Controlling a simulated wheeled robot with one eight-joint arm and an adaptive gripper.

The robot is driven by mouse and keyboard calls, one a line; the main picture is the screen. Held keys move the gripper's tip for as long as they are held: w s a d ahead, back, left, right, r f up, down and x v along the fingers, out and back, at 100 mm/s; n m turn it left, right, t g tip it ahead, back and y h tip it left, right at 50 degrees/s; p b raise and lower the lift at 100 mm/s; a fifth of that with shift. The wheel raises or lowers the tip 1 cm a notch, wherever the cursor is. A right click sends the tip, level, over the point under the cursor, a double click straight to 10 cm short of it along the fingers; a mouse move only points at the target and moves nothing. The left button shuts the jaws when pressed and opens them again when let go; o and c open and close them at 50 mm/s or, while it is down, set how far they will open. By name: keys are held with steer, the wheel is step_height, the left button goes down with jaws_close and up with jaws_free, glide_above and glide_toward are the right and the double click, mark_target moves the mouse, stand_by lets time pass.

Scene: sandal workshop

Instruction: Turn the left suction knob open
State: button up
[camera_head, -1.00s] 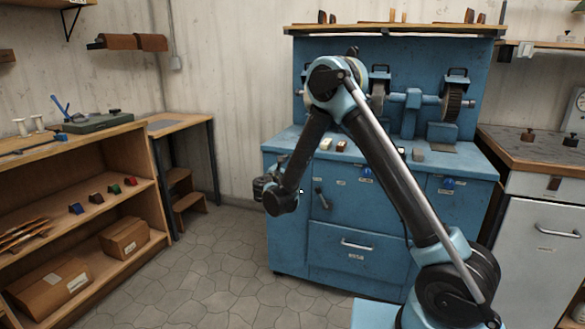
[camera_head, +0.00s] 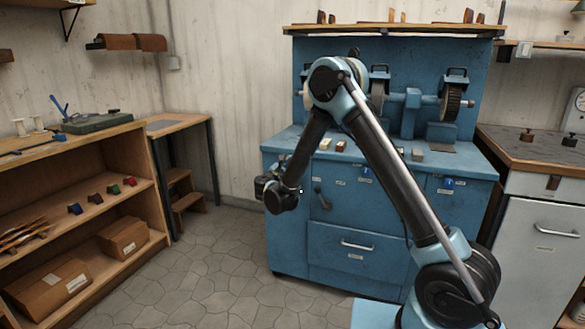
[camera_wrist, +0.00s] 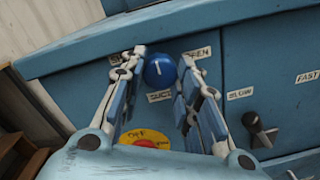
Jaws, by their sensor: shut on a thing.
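The left suction knob (camera_wrist: 160,71) is round and blue with a white pointer line, on the blue cabinet front. The line stands nearly upright, tilted slightly left at its top. An OPEN label (camera_wrist: 198,53) is to its upper right and a partly covered SUCT label (camera_wrist: 160,97) is below it. My gripper (camera_wrist: 164,62) is shut on the knob, one finger on each side. In the head view my arm and wrist hide the knob and fingertips, at the cabinet's left front.
A yellow plate with a red button (camera_wrist: 145,140) is below the knob, partly behind my fingers. Another blue knob (camera_head: 366,170) is farther along the cabinet. Floor left of the cabinet is clear.

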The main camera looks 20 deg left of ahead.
steer(key=shift+d, duration=0.1)
steer(key=shift+d+m+y, duration=0.1)
steer(key=shift+m+y, duration=0.2)
steer(key=shift+m, duration=8.3)
steer(key=o, duration=1.1)
steer(key=shift+f, duration=0.1)
steer(key=shift+s, duration=0.1)
